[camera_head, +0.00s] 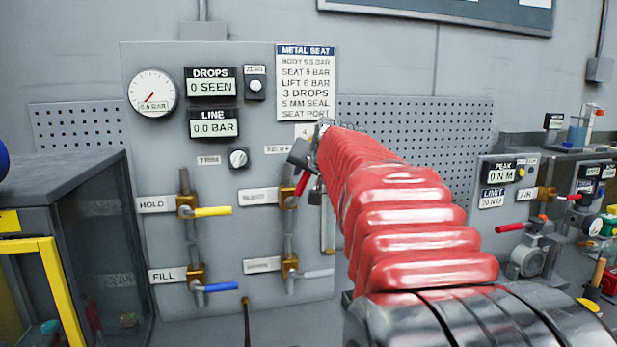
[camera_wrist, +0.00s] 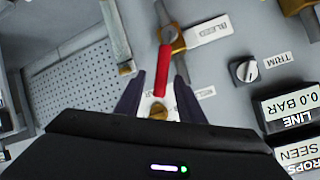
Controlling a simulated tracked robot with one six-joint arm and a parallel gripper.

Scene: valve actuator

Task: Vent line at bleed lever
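The bleed lever is a red handle (camera_head: 303,184) on a brass valve in the panel's right pipe. In the wrist view the red handle (camera_wrist: 162,72) runs from the valve, beside a label reading BLEED (camera_wrist: 209,30), in between my fingers. My gripper (camera_wrist: 161,88) is open, one dark finger on each side of the handle, with gaps showing. In the head view my gripper (camera_head: 303,155) is at the handle's upper end, partly hidden by my red arm. Whether it touches the handle cannot be told.
The LINE display (camera_head: 213,127) reads 0.0 BAR and the DROPS display (camera_head: 210,87) 0 SEEN. A yellow HOLD lever (camera_head: 212,211) and a blue FILL lever (camera_head: 220,287) are on the left pipe. A grey lever (camera_head: 315,274) is below the red one. A TRIM knob (camera_head: 238,158) sits nearby.

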